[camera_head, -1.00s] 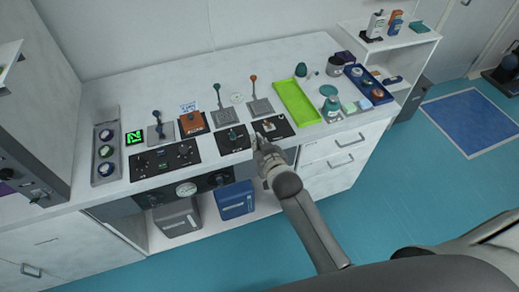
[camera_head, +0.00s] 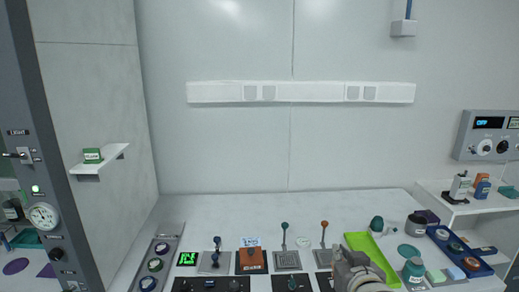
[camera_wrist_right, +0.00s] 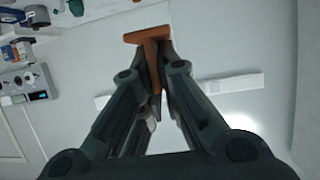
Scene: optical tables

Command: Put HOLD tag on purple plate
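My right gripper (camera_head: 345,256) is above the counter's front, overlapping the lime green tray from the head camera. In the right wrist view its fingers (camera_wrist_right: 158,62) are closed around the stem of an orange T-shaped piece (camera_wrist_right: 148,34). No lettering shows on it, so I cannot tell whether it is the HOLD tag. A flat purple round (camera_head: 15,266) shows at the far lower left, with another purple patch (camera_head: 47,271) beside it. I cannot tell which is the purple plate. My left gripper is not in view.
The lime green tray (camera_head: 388,271) and blue tray (camera_head: 484,267) are at the right of the counter. A grey cabinet (camera_head: 62,150) rises at the left. The back of the counter (camera_head: 250,207) is clear.

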